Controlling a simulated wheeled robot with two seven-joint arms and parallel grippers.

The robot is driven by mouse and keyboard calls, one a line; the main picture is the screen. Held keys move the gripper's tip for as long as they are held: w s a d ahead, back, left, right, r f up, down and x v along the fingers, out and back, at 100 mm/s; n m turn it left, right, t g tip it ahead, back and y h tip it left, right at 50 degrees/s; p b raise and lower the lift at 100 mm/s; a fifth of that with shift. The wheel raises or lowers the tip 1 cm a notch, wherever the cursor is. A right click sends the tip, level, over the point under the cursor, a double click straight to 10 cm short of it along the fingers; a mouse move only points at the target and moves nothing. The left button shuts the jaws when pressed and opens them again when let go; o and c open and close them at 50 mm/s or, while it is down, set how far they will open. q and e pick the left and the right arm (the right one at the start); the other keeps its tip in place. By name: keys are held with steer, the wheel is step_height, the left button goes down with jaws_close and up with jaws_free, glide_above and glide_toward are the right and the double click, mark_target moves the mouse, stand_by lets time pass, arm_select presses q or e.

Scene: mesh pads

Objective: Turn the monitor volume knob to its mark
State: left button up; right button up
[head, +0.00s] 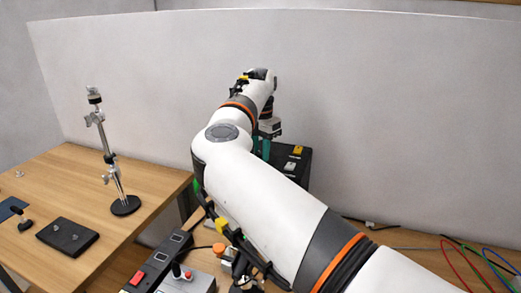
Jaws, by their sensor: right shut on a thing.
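My right arm reaches in from the lower right and across the middle of the head view. My right gripper (262,148), with teal fingers, is at a black box (300,173), on its left side. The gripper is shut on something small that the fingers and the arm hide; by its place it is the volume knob. The knob's mark and its angle cannot be seen. The box top carries a yellow piece and a pale piece. My left gripper is not in view.
A metal stand (125,205) with a round black base and a black plate (67,237) are on the left wooden table. A control box with a red button (136,278) and a small joystick box (190,283) are at the front. Coloured cables lie at right. A pale wall closes the back.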

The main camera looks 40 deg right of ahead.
mark_target(260, 153)
steer(key=m, duration=0.5)
steer(key=shift+r+m, duration=0.15)
steer(key=shift+m, duration=0.15)
steer(key=m+p, duration=0.1)
steer(key=m, duration=0.4)
steer(key=shift+d+m, duration=0.1)
steer(key=shift+m, duration=0.2)
steer(key=o, duration=1)
steer(key=shift+c, duration=0.2)
steer(key=shift+r, duration=0.25)
step_height(260, 153, up, 12)
steer(key=b, duration=0.1)
steer(key=shift+f+b, duration=0.25)
steer(key=shift+b, duration=0.05)
